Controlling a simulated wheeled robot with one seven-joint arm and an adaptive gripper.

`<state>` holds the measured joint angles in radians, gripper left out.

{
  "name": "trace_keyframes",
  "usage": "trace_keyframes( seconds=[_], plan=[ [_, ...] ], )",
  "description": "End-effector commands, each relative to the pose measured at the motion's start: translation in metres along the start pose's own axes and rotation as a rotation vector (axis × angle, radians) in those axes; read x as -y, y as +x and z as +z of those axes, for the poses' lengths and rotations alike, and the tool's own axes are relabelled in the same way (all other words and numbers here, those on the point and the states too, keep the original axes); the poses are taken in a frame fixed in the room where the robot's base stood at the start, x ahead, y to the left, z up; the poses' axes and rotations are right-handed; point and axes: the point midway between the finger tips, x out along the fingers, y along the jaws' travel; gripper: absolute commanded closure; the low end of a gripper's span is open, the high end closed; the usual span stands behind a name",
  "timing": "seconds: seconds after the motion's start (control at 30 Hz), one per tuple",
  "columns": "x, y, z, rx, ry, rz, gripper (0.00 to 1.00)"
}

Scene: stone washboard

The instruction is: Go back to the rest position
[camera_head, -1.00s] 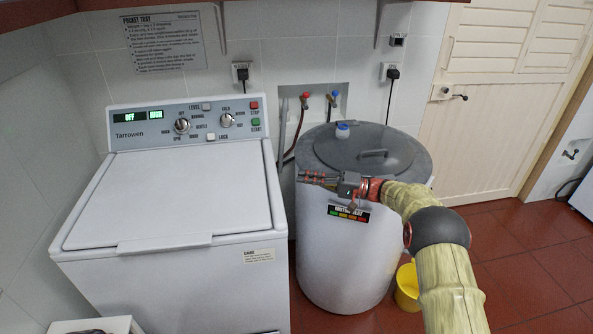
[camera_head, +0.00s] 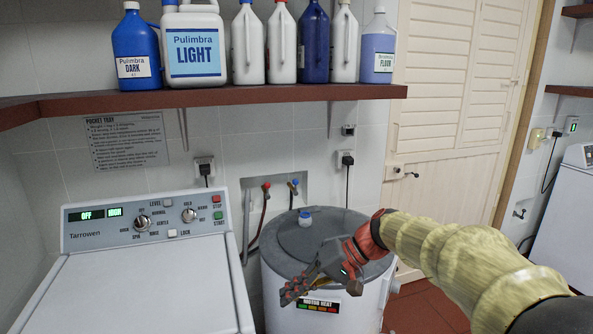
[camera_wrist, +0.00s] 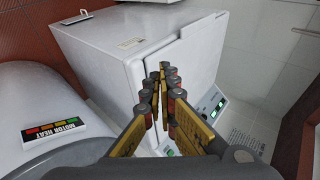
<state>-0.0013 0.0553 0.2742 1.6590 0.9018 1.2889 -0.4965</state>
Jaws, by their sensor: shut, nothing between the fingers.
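My gripper (camera_head: 291,291) is shut and empty in the head view. It hangs in front of the upper front edge of the white tub (camera_head: 283,312) with the grey lid, tilted down to the left. In the wrist view my gripper (camera_wrist: 164,75) points toward the white washer (camera_wrist: 110,55), with its fingers together. I cannot tell how far the fingertips are from the washer. My arm reaches in from the lower right of the head view.
The washer (camera_head: 150,290) stands left of the tub. A shelf (camera_head: 260,95) with several bottles runs above both. A closed cream door (camera_head: 455,130) is behind at right. Two wall taps (camera_head: 279,190) sit behind the tub. Some red floor (camera_head: 425,310) shows at lower right.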

Motion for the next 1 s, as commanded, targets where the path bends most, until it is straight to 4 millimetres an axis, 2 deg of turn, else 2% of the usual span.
trace_keyframes(
  seconds=[0.03, 0.27, 0.6, 0.8, 1.0],
  plan=[
    [0.003, -0.011, 0.015, -0.008, -0.002, 0.045, 1.0],
    [-0.005, -0.051, 0.083, -0.052, 0.007, 0.259, 1.0],
    [-0.033, -0.107, 0.178, -0.17, -0.003, 0.557, 1.0],
    [-0.054, -0.136, 0.228, -0.263, -0.023, 0.715, 1.0],
    [-0.073, -0.155, 0.261, -0.343, -0.044, 0.827, 1.0]
  ],
)
